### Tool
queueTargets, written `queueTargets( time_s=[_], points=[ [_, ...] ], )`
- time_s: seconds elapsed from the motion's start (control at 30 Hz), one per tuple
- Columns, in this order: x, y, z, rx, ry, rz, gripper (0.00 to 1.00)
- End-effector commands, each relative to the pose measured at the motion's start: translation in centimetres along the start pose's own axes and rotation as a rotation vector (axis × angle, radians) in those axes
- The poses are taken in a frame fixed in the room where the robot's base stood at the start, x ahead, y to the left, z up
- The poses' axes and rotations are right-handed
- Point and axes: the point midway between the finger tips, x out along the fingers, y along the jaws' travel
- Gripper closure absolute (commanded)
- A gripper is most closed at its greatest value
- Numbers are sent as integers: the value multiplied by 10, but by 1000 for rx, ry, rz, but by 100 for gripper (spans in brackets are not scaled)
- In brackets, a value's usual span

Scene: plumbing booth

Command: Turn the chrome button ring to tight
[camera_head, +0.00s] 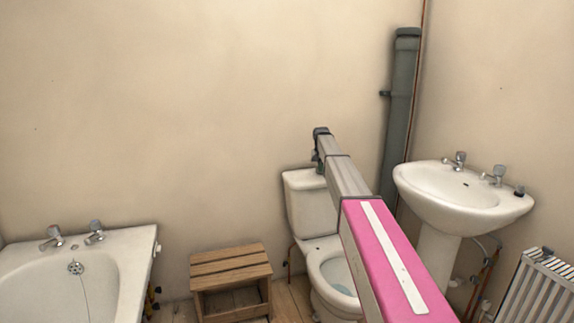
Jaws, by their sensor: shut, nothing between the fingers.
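The chrome button ring cannot be made out. The white toilet cistern (309,205) stands against the back wall in the middle, and my arm covers the right part of its lid. My gripper (320,168) is at the far end of my pink and grey arm, pointing down at the cistern lid. It is small and dark in this view, and it is shut with nothing held. Whether its tips touch the lid cannot be told.
The toilet bowl (325,263) is below the cistern, partly behind my arm. A wooden step stool (231,270) and bathtub (125,255) are to the left. A washbasin (430,200), grey soil pipe (400,110) and radiator (540,293) are to the right.

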Motion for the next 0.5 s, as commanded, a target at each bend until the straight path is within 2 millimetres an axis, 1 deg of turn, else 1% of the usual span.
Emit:
queueTargets(
  time_s=[0.03,0.27,0.5],
  points=[
    [12,-9,2,-13,-12,-14,100],
    [12,-9,3,-14,-12,-14,100],
    [12,-9,12,-14,-16,-13,100]
  ],
)
